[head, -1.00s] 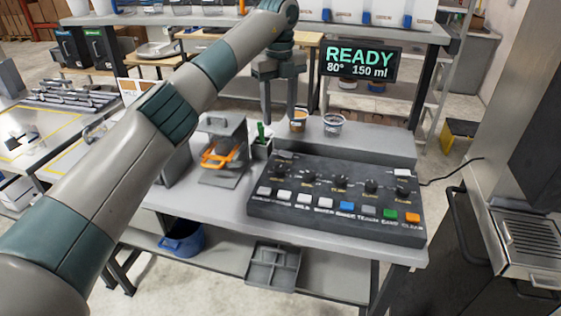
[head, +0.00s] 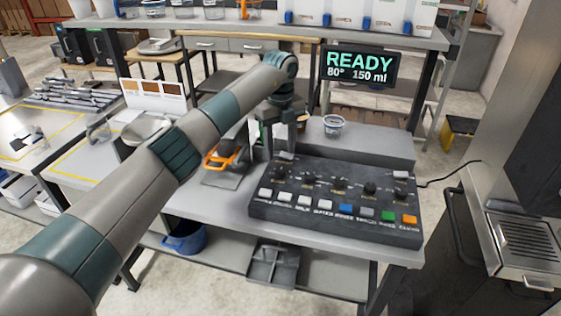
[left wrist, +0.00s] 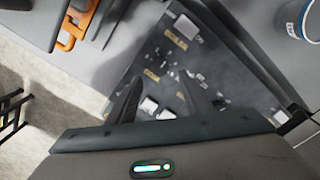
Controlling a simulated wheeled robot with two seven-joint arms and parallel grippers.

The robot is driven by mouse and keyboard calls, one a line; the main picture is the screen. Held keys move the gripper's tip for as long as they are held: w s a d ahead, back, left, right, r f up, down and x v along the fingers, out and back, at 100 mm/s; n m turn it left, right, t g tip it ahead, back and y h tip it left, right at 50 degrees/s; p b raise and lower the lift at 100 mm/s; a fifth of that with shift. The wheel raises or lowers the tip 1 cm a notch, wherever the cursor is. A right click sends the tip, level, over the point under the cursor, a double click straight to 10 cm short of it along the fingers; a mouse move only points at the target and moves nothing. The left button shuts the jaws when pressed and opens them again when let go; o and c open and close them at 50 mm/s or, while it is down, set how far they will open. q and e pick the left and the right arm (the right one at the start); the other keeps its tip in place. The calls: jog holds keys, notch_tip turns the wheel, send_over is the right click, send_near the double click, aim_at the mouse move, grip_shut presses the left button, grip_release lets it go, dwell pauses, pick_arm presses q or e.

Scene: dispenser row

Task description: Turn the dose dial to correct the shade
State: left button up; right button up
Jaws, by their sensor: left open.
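The dark control panel (head: 335,205) lies on the bench, with a row of black dials (head: 340,185) above a row of coloured buttons. The dial labels are too small to read, so I cannot tell which is the dose dial. My left gripper (head: 279,152) is open and points down above the panel's back left corner, near the leftmost dial. In the left wrist view, its spread fingers (left wrist: 162,100) are above the blurred panel (left wrist: 170,60), with nothing between them. A brown-filled cup (head: 302,122) is partly hidden behind the gripper. My right gripper is not in view.
A screen (head: 360,66) reads READY, 80°, 150 ml. A clear cup (head: 333,125) stands on the ledge behind the panel. An orange-handled device (head: 222,158) stands left of the gripper. A card with brown shade patches (head: 155,95) stands further left.

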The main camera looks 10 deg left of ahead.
aim_at(280, 170)
pick_arm(q)
notch_tip(280, 170, down, 7)
jog(key=shift+r+p, duration=0.1)
jog(key=shift+p, duration=0.8)
jog(key=c, duration=1.1)
